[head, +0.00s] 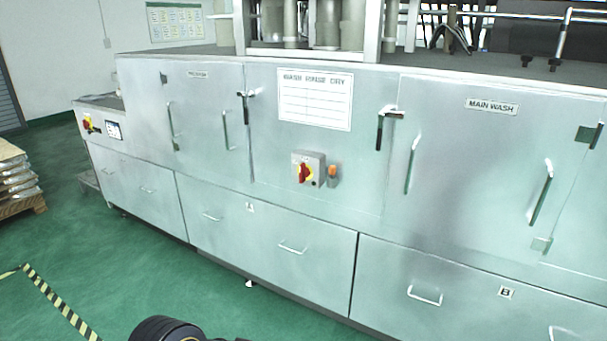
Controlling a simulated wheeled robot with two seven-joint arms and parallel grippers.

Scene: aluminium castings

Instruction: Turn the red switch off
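A red rotary switch (304,173) on a yellow backing sits on a small grey box (316,161) on the front of the washing machine. The red handle looks roughly upright, slightly tilted. An orange-topped device (332,173) is mounted just right of the box. A second red switch (87,123) on yellow shows on the lower unit at the far left, beside a small screen (114,130). Neither of my grippers shows. A dark rounded part of my own body shows at the bottom edge, well apart from the machine.
The steel machine (445,205) has protruding door handles (225,130), latches (380,130) and drawer pulls (293,249). A pallet of stacked goods (18,180) stands at the left. Green floor (110,260) with striped tape (60,305) is clear in front.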

